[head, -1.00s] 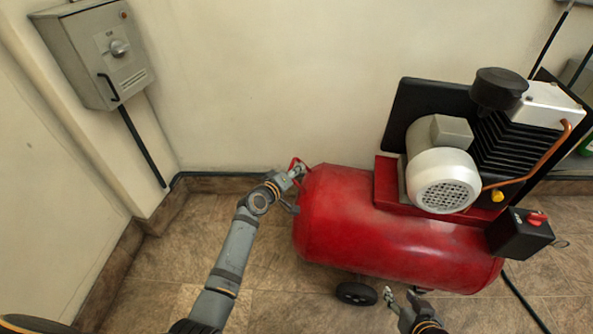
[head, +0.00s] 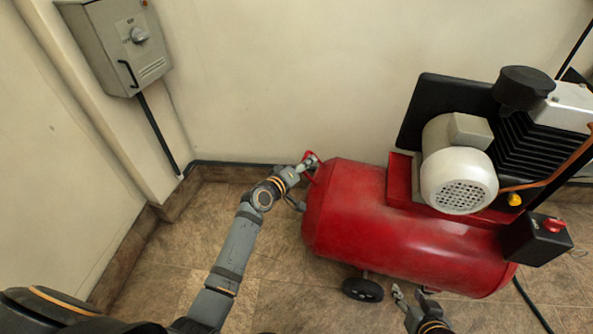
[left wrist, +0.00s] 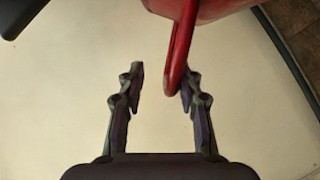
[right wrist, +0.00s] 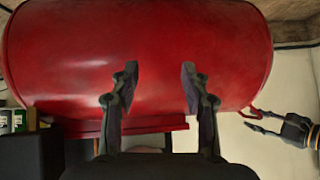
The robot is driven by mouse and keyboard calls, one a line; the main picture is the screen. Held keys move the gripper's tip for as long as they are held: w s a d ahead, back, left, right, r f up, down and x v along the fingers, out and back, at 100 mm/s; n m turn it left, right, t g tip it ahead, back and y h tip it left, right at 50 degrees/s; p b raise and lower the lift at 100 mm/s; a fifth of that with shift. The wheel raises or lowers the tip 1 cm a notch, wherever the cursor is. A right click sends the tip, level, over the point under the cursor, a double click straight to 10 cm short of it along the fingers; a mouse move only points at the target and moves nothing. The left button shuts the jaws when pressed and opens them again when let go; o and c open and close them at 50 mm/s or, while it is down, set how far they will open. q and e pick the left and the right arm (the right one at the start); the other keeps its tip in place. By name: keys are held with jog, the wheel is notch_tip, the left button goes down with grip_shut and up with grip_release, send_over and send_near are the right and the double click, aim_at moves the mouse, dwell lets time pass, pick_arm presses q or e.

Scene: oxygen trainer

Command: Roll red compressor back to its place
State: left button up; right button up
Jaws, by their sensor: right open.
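The red compressor (head: 400,229) stands on the tiled floor by the wall, its tank lying lengthwise with motor and pump on top. A red handle (left wrist: 180,55) sticks out at the tank's left end. My left gripper (head: 308,160) is at that handle. In the left wrist view (left wrist: 162,80) its fingers are apart, with the handle close beside the right finger; I cannot tell if they touch. My right gripper (head: 412,293) is low at the tank's near side, by a black wheel (head: 362,289). In the right wrist view (right wrist: 155,80) it is open and empty, facing the tank.
A grey switch box (head: 118,48) hangs on the wall at the upper left. A black cable (head: 530,303) runs over the floor at the right. Bare floor (head: 180,262) lies left of the tank, up to the wall corner.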

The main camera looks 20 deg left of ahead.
pick_arm(q)
jog(key=v, duration=0.9)
jog(key=shift+r, duration=0.2)
